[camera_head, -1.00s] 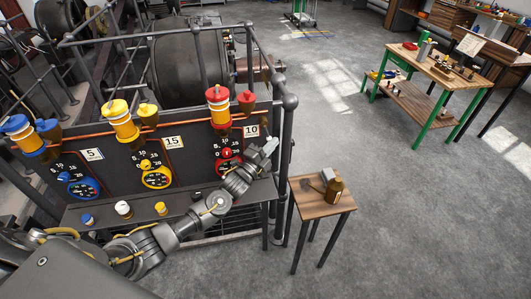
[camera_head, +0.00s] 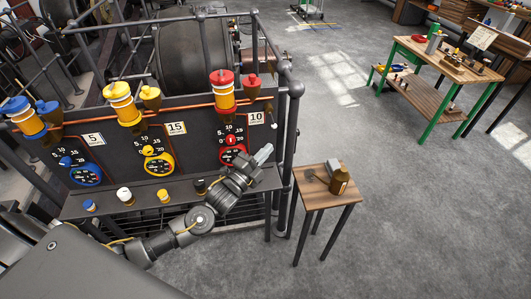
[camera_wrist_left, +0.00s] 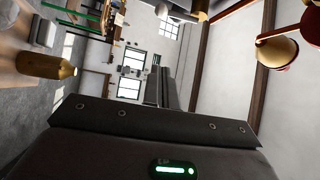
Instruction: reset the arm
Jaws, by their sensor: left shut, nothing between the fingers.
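My left gripper (camera_head: 264,153) is shut and empty at the end of my left arm, which reaches in from the lower left. My right gripper does not show.
The panel also has a blue dial (camera_head: 86,174) and a yellow dial (camera_head: 158,167). Small knobs stand on the shelf, including a white one (camera_head: 124,195). A small wooden table (camera_head: 318,195) right of the panel carries a brown bottle (camera_head: 339,180). Open floor lies beyond.

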